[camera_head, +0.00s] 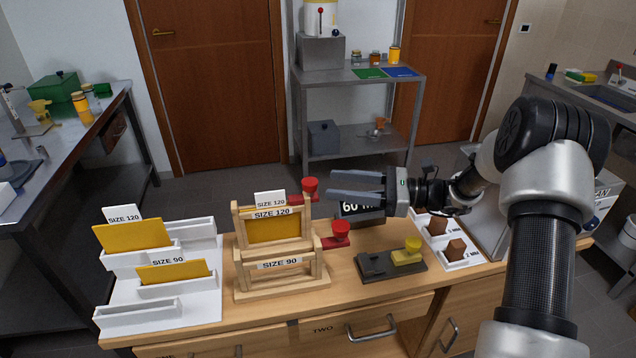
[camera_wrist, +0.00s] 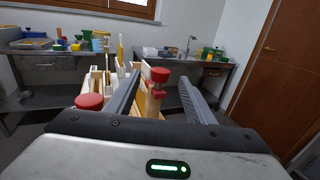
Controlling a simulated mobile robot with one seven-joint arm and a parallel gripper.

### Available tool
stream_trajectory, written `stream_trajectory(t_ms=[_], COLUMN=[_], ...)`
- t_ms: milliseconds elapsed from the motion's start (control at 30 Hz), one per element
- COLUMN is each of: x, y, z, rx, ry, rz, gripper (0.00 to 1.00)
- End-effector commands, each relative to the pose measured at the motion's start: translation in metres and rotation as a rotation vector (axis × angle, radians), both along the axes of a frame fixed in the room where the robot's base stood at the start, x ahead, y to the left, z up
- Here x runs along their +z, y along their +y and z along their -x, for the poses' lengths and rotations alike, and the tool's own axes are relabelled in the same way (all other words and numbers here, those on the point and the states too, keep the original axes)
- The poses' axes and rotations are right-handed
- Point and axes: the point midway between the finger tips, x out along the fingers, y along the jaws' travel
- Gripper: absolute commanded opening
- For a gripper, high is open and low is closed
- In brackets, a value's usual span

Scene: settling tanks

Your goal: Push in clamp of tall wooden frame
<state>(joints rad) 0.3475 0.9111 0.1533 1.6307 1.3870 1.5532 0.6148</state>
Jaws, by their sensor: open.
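The tall wooden frame (camera_head: 236,222), labelled SIZE 120, stands at the back of a two-frame wooden stand and has a yellow panel (camera_head: 272,230) in it. Its red clamp (camera_head: 309,186) sticks out at its upper right. The lower frame (camera_head: 280,277), labelled SIZE 90, is in front with its own red clamp (camera_head: 337,236). My gripper (camera_head: 331,185) is open and level, just right of the tall frame's clamp, fingers pointing left at it. In the wrist view, that red clamp (camera_wrist: 159,75) shows between the open fingers (camera_wrist: 160,80); contact is not visible.
A white rack (camera_head: 118,300) with yellow panels stands left on the bench. A dark display (camera_head: 358,209) stands behind my gripper. A metal shelf (camera_head: 350,100) is beyond.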

Motion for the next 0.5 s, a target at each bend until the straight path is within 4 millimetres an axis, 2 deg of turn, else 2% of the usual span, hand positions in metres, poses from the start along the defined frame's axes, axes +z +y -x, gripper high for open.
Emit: stream_trajectory(t_ms=[33,200,333,500], x=[-0.001,-0.001,-0.001,-0.001], y=[-0.015,-0.053,-0.075,-0.089], z=[0.001,0.006,0.008,0.010], rx=[-0.004,-0.002,0.000,0.001], ry=[0.000,0.001,0.000,0.001], rz=[0.001,0.001,0.001,0.000], gripper=[0.49,0.49,0.49,0.49])
